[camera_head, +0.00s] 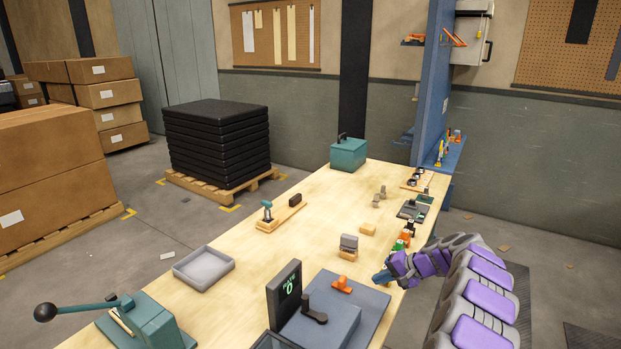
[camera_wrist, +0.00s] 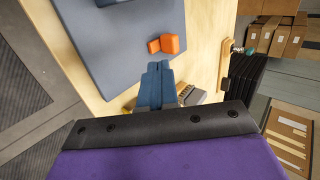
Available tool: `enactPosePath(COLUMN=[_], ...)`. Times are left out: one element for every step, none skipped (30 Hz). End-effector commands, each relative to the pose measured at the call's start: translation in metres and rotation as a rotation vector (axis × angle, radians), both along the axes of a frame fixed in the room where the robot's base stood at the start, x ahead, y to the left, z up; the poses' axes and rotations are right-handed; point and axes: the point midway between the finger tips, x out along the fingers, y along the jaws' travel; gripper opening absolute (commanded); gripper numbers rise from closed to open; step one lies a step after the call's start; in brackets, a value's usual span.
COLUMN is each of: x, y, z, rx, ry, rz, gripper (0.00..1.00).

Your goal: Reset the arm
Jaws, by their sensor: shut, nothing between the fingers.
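My purple and grey arm reaches in from the right in the head view. My gripper (camera_head: 382,279) is above the right edge of the wooden table (camera_head: 307,228), beside a blue-grey mat (camera_head: 372,309). In the wrist view my gripper (camera_wrist: 158,68) shows its blue fingers closed together with nothing held. An orange piece (camera_head: 342,285) lies on the mat a little left of the gripper; it also shows just beyond the fingertips in the wrist view (camera_wrist: 167,44).
A dark display (camera_head: 285,295) stands at the table's front. A grey tray (camera_head: 203,268), a teal lever press (camera_head: 150,322), a teal box (camera_head: 348,154) and small blocks share the table. A blue panel (camera_head: 433,85) rises at the back right. The table's middle left is fairly clear.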

Motion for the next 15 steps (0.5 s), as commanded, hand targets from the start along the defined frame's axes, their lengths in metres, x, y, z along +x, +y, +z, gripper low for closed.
enactPosePath(x=[-0.005, -0.009, -0.015, -0.021, -0.027, -0.035, -0.043, -0.050, -0.059, -0.068, -0.077, -0.088, -0.097, -0.107, -0.119], y=[0.014, 0.024, 0.038, 0.048, 0.058, 0.071, 0.081, 0.090, 0.101, 0.110, 0.118, 0.128, 0.136, 0.143, 0.151], z=[0.013, 0.021, 0.031, 0.039, 0.047, 0.057, 0.063, 0.070, 0.080, 0.085, 0.091, 0.100, 0.105, 0.109, 0.117], rx=[0.006, 0.009, 0.011, 0.011, 0.011, 0.008, 0.007, 0.002, -0.006, -0.011, -0.017, -0.028, -0.037, -0.047, -0.061], ry=[-0.001, 0.003, 0.007, 0.011, 0.015, 0.019, 0.025, 0.030, 0.034, 0.040, 0.046, 0.049, 0.055, 0.063, 0.067], rz=[0.026, 0.045, 0.072, 0.093, 0.114, 0.142, 0.163, 0.183, 0.210, 0.231, 0.250, 0.276, 0.296, 0.316, 0.340], gripper=[0.00, 0.00, 0.00, 0.00, 0.00, 0.00, 0.00, 0.00, 0.00, 0.00, 0.00, 0.00, 0.00, 0.00, 0.00])
